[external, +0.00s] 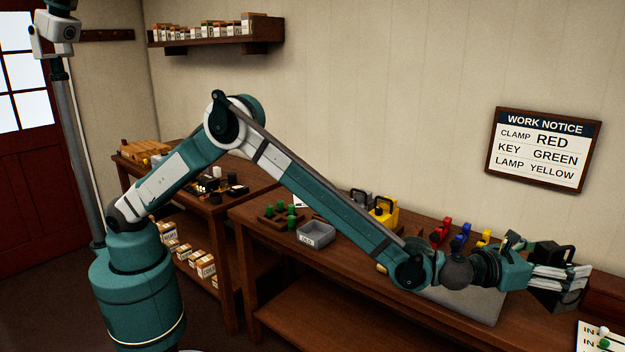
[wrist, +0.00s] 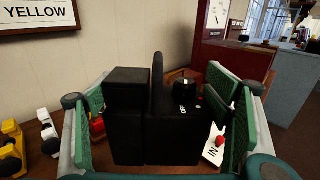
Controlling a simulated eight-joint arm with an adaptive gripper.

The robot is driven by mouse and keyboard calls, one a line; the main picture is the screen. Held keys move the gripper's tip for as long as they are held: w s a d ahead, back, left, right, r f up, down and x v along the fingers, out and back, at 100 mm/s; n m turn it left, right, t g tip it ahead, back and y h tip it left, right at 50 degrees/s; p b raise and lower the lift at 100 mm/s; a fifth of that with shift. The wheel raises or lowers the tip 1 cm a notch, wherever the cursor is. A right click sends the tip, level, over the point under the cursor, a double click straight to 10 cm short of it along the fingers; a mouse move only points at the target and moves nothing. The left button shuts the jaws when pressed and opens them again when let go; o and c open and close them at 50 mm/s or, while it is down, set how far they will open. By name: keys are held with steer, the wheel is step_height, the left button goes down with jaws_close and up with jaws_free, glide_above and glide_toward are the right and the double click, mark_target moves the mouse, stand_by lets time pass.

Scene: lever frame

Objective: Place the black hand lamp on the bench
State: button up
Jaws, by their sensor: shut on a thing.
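The black hand lamp (external: 548,262) is a boxy body with a handle on top, at the right end of the wooden bench (external: 440,322) in the external view. My gripper (external: 560,283) is shut around its sides. In the wrist view the black lamp (wrist: 165,125) stands upright between the two green-padded fingers (wrist: 160,105). I cannot tell whether its underside touches the bench, as my gripper and the lamp hide that spot.
A dark red box (external: 607,296) is right of the lamp. A white card with knobs (external: 600,337) lies in front. A yellow lamp (external: 384,212), coloured clamps (external: 460,237) and a grey tray (external: 315,235) stand along the bench. A notice (external: 541,150) hangs on the wall.

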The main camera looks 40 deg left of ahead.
mark_target(548, 290)
steer(key=shift+f+b, duration=0.6)
steer(key=shift+f, duration=2.4)
steer(key=shift+f+b, duration=0.45)
steer(key=shift+f, duration=1.4)
steer(key=o, duration=1.6)
steer(key=shift+f, duration=0.1)
steer(key=shift+o, duration=0.2)
steer(key=p+v, duration=0.2)
steer(key=v, duration=1)
steer(key=shift+w+a+r, duration=0.1)
steer(key=shift+r, duration=0.1)
